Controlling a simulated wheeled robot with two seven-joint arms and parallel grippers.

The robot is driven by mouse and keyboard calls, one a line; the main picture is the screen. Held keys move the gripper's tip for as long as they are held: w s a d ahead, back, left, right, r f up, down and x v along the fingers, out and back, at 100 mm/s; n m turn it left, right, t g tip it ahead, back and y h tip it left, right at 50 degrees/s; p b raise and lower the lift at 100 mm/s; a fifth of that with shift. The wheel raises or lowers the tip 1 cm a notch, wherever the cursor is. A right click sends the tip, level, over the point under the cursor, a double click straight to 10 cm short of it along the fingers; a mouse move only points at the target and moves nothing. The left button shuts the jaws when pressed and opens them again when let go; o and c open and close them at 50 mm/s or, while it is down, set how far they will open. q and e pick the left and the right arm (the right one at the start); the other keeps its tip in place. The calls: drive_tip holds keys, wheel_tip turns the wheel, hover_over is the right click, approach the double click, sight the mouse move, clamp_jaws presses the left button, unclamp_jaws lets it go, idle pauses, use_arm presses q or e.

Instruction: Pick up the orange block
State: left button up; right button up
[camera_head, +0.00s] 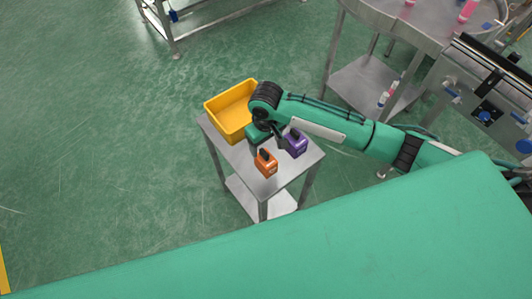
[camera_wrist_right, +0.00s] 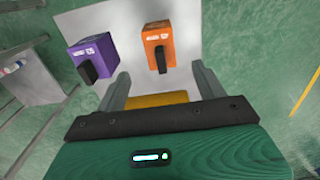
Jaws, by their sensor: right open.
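The orange block (camera_head: 266,167), with a black handle on top, sits on the small metal table (camera_head: 252,180) near its front. In the right wrist view the orange block (camera_wrist_right: 157,35) is beyond the fingertips, roughly centred between them. My right gripper (camera_head: 271,137) is over the table behind the orange block, and its two fingers also show apart in the wrist view (camera_wrist_right: 161,84). It is open, with nothing gripped. My left gripper is not in view.
A purple block (camera_head: 296,146) with a black handle sits right of the orange block; it also shows in the wrist view (camera_wrist_right: 91,52). A yellow bin (camera_head: 214,112) stands at the table's back left. A round metal table (camera_head: 375,12) and machine stand at right.

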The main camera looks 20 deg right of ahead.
sight(266, 161)
wheel_tip(266, 161, down, 12)
drive_tip(key=shift+r+p, duration=0.15)
drive_tip(key=shift+p, duration=0.8)
drive_tip(key=c, duration=1.2)
drive_tip(key=shift+r, duration=0.1)
